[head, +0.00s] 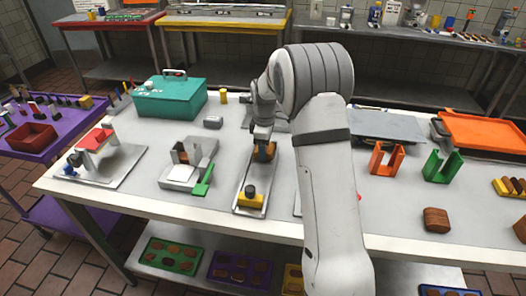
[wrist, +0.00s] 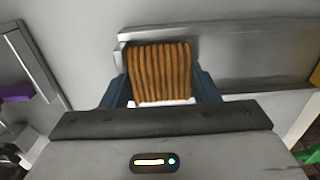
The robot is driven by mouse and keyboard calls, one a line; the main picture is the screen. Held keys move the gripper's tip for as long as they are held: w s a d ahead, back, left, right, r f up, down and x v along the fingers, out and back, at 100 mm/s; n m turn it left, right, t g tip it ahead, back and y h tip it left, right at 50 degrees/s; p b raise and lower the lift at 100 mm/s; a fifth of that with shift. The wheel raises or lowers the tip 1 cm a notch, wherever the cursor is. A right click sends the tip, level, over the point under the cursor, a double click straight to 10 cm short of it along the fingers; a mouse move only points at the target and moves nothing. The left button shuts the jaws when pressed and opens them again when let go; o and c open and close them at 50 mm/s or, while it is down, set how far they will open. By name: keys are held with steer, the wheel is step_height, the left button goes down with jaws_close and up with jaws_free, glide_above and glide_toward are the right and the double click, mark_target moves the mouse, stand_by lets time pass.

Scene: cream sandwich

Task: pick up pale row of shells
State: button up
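A row of ridged, orange-brown shells (wrist: 160,68) stands between the two dark blue fingers of my gripper (wrist: 161,92) in the wrist view. A white strip shows along its near edge. The fingers lie close along both sides of the row; whether they press on it cannot be told. In the head view the row (head: 265,151) shows as a small brown patch at the far part of a long metal tray (head: 242,187), right under my gripper (head: 262,143). The row looks still in or just over the tray.
On the tray's near end is a yellow block (head: 249,200) with a dark knob. A grey-white fixture (head: 187,172) with a green part stands to the left, a teal box (head: 170,97) behind it. Orange (head: 386,160) and green (head: 441,166) holders stand at right.

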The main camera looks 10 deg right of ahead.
steer(key=c, duration=0.5)
steer(key=shift+r, duration=0.1)
